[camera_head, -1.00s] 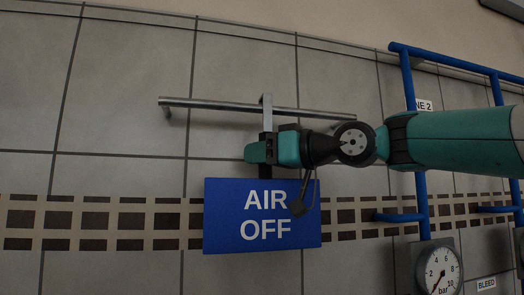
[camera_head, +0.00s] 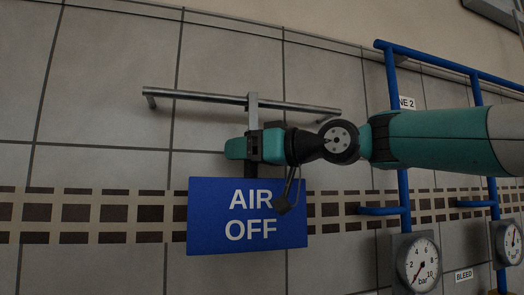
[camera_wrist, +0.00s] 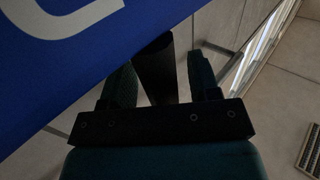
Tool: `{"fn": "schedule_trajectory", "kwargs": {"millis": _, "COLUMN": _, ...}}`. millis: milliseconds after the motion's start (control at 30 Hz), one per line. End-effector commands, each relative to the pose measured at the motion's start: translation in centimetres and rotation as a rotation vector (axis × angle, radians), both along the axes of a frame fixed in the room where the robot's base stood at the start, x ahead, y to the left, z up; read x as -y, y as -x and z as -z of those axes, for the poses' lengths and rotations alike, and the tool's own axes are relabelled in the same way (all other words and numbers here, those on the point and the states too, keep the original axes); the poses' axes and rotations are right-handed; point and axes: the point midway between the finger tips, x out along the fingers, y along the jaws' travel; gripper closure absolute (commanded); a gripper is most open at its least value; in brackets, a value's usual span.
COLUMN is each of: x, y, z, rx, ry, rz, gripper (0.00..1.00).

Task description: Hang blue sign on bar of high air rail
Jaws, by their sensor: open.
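The blue sign (camera_head: 215,232) reads "AIR OFF" and is upright below the bar in the head view. A grey metal hook (camera_head: 252,108) rises above the sign and overlaps the bar (camera_head: 200,97), its top at bar height; the contact behind it is hidden. My gripper (camera_head: 250,147) is at the sign's dark stem, between hook and plate. In the wrist view, my gripper (camera_wrist: 160,85) is open, its fingers on either side of the dark stem (camera_wrist: 155,70), with a gap showing on at least one side. The blue sign (camera_wrist: 60,70) fills the upper left there.
Blue pipes (camera_head: 392,80) with pressure gauges (camera_head: 417,264) stand to the right, behind my arm. A "BLEED" label (camera_head: 464,275) is low on the tiled wall. The wall left of the sign is clear.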

Motion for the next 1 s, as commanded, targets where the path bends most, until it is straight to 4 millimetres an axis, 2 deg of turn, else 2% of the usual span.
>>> {"fn": "schedule_trajectory", "kwargs": {"millis": 133, "x": 0.3, "y": 0.1, "z": 0.1, "rx": 0.0, "ry": -0.001, "rz": 0.001, "gripper": 0.44}}
{"fn": "schedule_trajectory", "kwargs": {"millis": 267, "x": 1.6, "y": 0.8, "z": 0.3, "rx": 0.004, "ry": -0.001, "rz": 0.003, "gripper": 0.44}}
{"fn": "schedule_trajectory", "kwargs": {"millis": 700, "x": 11.1, "y": 5.9, "z": 0.4, "rx": 0.004, "ry": 0.0, "rz": 0.008, "gripper": 0.44}}
{"fn": "schedule_trajectory", "kwargs": {"millis": 800, "x": 12.9, "y": 6.9, "z": 0.3, "rx": 0.004, "ry": 0.0, "rz": 0.007, "gripper": 0.44}}
{"fn": "schedule_trajectory", "kwargs": {"millis": 1000, "x": 14.9, "y": 8.1, "z": 0.1, "rx": 0.003, "ry": -0.001, "rz": 0.003, "gripper": 0.44}}
